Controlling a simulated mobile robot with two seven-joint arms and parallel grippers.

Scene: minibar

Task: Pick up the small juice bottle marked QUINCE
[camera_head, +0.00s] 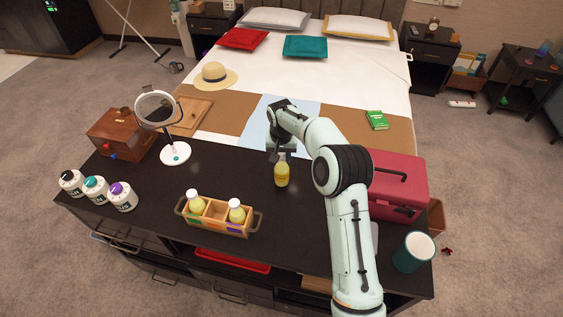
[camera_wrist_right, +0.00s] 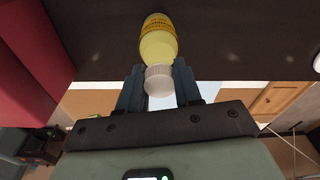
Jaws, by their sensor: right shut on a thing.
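A small juice bottle (camera_head: 281,175) with a yellow body and white cap is upright at the middle of the dark counter. My right gripper (camera_head: 281,157) is above it, with its fingers shut on the cap. In the right wrist view the bottle (camera_wrist_right: 158,42) shows a yellow label whose print I cannot read, and its cap is between the two fingers (camera_wrist_right: 159,84). I cannot tell whether its base touches the counter. Two similar bottles stand in the wooden caddy, one at the left (camera_head: 195,204) and one at the right (camera_head: 237,213). My left gripper is out of view.
The wooden caddy (camera_head: 216,231) has an empty middle compartment. A round mirror (camera_head: 175,154) and several white jars (camera_head: 122,197) are at the left. The counter around the bottle is clear.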

